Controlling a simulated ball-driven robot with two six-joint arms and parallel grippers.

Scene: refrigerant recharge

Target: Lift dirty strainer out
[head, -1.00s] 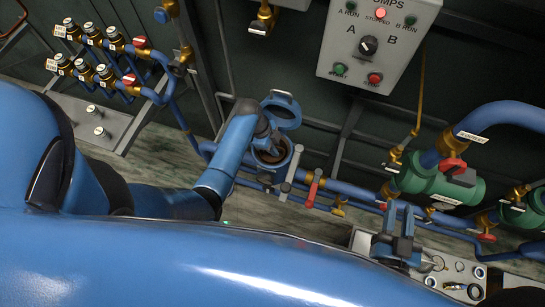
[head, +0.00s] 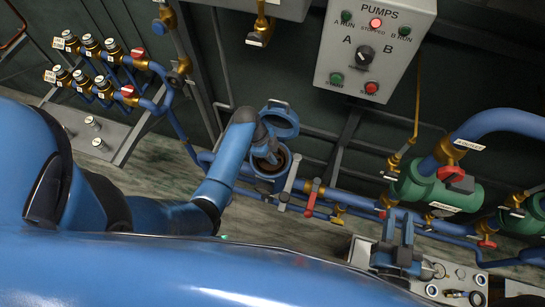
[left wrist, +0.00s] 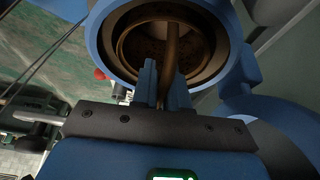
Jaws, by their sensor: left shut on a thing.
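The strainer housing (head: 283,186) is a blue round pot on the pipe line, with its hinged lid (head: 282,117) swung open. The dirty strainer (head: 281,164) is a dark brown basket sitting inside the pot. In the left wrist view the housing's round mouth (left wrist: 103,62) surrounds the strainer (left wrist: 141,43), whose brown bail handle (left wrist: 171,50) rises toward me. My left gripper (head: 268,148) is at the pot's mouth; its fingers (left wrist: 163,82) are shut on the handle. My right gripper (head: 398,232) is apart from the strainer, over the tray at lower right, its two fingers spread.
A red-handled valve (head: 312,196) stands just right of the housing. A tray (head: 362,250) with small parts is at lower right. A green pump (head: 432,188) and the grey pump control box (head: 372,50) are to the right. Several valves (head: 92,45) are at upper left.

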